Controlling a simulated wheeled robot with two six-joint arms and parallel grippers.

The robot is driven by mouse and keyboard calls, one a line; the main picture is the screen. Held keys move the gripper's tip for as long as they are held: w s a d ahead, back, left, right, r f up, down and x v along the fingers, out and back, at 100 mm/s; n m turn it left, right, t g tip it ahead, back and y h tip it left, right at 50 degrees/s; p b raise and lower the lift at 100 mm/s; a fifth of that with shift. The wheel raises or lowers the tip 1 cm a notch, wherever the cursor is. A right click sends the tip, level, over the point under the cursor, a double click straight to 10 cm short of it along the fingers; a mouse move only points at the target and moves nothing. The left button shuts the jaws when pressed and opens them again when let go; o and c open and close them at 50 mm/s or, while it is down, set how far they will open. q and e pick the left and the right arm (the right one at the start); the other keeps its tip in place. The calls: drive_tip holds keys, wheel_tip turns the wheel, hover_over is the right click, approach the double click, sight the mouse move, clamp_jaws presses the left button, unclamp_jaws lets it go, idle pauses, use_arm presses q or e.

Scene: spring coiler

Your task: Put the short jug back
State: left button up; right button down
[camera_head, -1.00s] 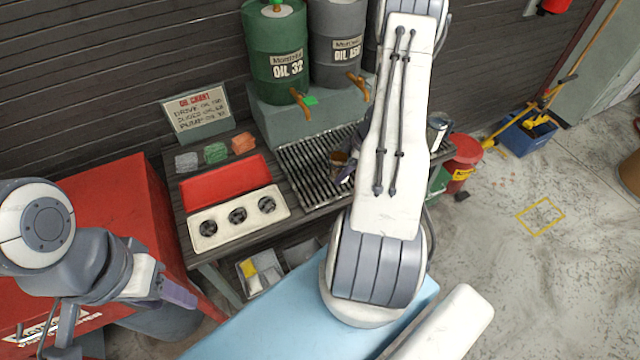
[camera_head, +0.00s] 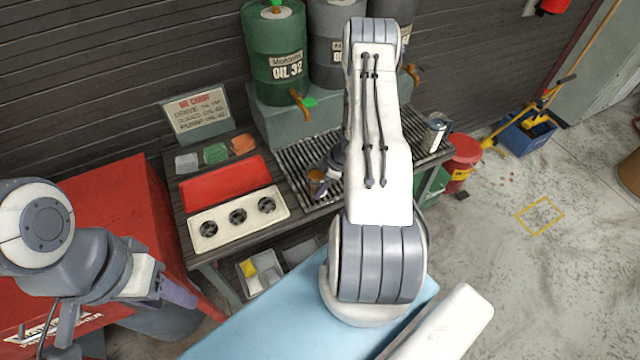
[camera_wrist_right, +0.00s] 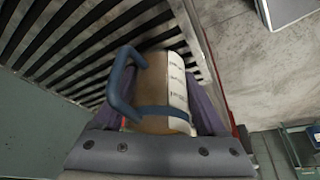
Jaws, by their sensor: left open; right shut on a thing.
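A small brownish jug (camera_head: 316,179) is partly visible in the head view, left of my right forearm and over the slatted drip grate (camera_head: 289,156). In the right wrist view the jug (camera_wrist_right: 153,82) shows a blue handle, a blue band and a white marked label. My right gripper (camera_wrist_right: 160,108) is shut on it, with a purple finger on each side. In the head view my right arm hides most of that gripper. I cannot tell the jug's height over the grate. My left gripper (camera_head: 178,292) is open and empty at the lower left, in front of the bench.
A green oil drum (camera_head: 276,55) and a grey drum (camera_head: 335,50) with taps stand behind the grate. A cream tray with three round holes (camera_head: 213,235) and a red tray (camera_head: 222,180) lie left. A metal can (camera_head: 435,133) stands at the grate's right end.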

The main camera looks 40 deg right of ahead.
drive_tip(key=shift+f, duration=0.15)
unclamp_jaws()
drive_tip(key=shift+r, duration=0.3)
drive_tip(key=shift+s+d+r, duration=0.1)
drive_tip(key=shift+d+r, duration=0.05)
drive_tip(key=shift+r, duration=0.15)
drive_tip(key=v, duration=1.1)
drive_tip(key=w+a+r+t+h, duration=0.2)
drive_tip(key=w+a+r+h, duration=0.2)
drive_tip(key=w+a+r, duration=0.6)
drive_tip(key=a+r+m+h, duration=0.1)
drive_tip(key=a+r, duration=0.6)
drive_tip(key=r, duration=0.1)
drive_tip(key=s+a+r+g+y, duration=0.1)
drive_tip(key=s+a+r+g, duration=0.1)
drive_tip(key=s+a, duration=0.8)
drive_tip(key=s+a+r+g+y, duration=0.2)
drive_tip(key=s+a, duration=0.8)
drive_tip(key=s, duration=0.7)
wheel_tip(320, 180, up, 2)
drive_tip(key=shift+s+a+r+g, duration=0.1)
drive_tip(key=shift+s+a+g, duration=0.15)
drive_tip(key=shift+g, duration=0.45)
